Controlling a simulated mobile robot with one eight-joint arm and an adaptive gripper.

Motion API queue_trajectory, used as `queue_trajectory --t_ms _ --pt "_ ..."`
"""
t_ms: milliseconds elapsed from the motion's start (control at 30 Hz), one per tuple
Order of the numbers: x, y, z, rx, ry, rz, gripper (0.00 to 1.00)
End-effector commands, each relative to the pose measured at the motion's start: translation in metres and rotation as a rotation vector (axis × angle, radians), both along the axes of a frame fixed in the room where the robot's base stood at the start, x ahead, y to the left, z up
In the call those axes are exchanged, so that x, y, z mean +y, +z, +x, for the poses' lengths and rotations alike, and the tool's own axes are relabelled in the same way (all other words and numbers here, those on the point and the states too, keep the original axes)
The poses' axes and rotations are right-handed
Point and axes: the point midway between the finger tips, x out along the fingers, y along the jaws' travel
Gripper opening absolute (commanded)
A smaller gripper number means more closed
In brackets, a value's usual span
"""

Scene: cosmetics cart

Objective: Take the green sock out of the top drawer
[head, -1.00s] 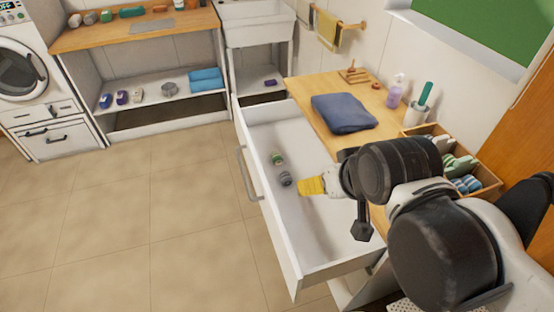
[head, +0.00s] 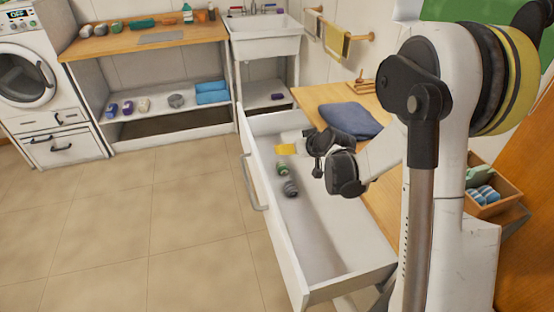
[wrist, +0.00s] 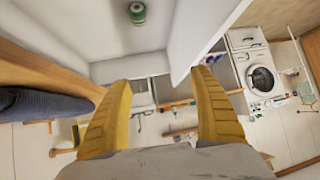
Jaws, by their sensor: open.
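The top drawer (head: 320,240) is pulled out, with its white floor showing. The green sock (head: 283,168), a small roll with a pale band, lies in it toward the far end. A grey rolled sock (head: 290,188) lies just nearer to the robot in the head view. My gripper (head: 284,149), with yellow fingers, is over the drawer, slightly beyond the green sock in the picture. In the wrist view the two fingers (wrist: 161,80) are spread with nothing between them. The green sock (wrist: 137,12) shows at that view's top edge, apart from the fingers.
A wooden counter (head: 320,95) with a folded blue cloth (head: 350,119) borders the drawer on the right. A wooden box (head: 497,201) with rolled socks stands at the right. The drawer's front panel (head: 272,215) bounds the left. The tiled floor beyond it is clear.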

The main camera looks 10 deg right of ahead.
Motion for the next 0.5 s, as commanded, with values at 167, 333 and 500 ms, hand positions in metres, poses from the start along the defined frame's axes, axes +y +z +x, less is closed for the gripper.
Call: queue_trajectory --t_ms 167,333,500 --pt "-0.012 -0.09 0.034 -0.072 0.018 0.002 0.73" --pt "-0.019 -0.15 0.043 -0.123 0.026 0.0 0.73" --pt "-0.022 -0.175 0.045 -0.146 0.029 -0.002 0.73"
